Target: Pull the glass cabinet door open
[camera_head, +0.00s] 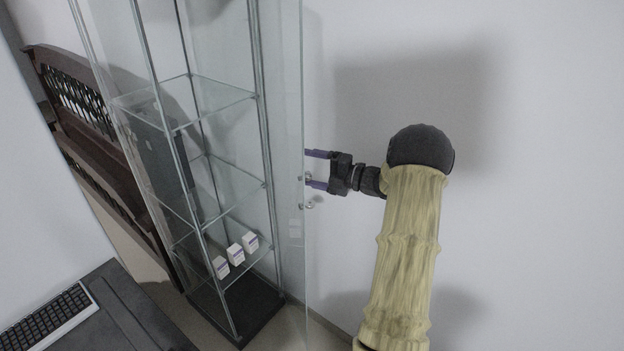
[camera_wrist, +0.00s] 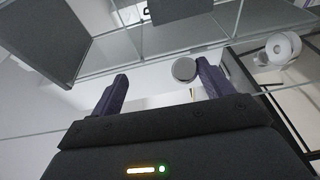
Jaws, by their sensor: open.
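The tall glass cabinet (camera_head: 212,95) stands left of centre in the head view. Its clear door (camera_head: 293,110) appears to stand out at an angle from the cabinet's right side, so it looks at least partly open. A small round knob (camera_head: 309,205) sits near the door's outer edge. My gripper (camera_head: 317,169) is open beside that edge, its purple fingers pointing left. In the wrist view, a grey round knob (camera_wrist: 184,69) shows between the spread fingertips, nearer the right one. I cannot tell whether a finger touches the knob or the glass.
Several small white boxes (camera_head: 235,254) stand on a low shelf. A dark wooden bench (camera_head: 95,150) is behind the cabinet at left. A desk with a keyboard (camera_head: 45,320) is at lower left. A bare white wall (camera_head: 540,150) is at right.

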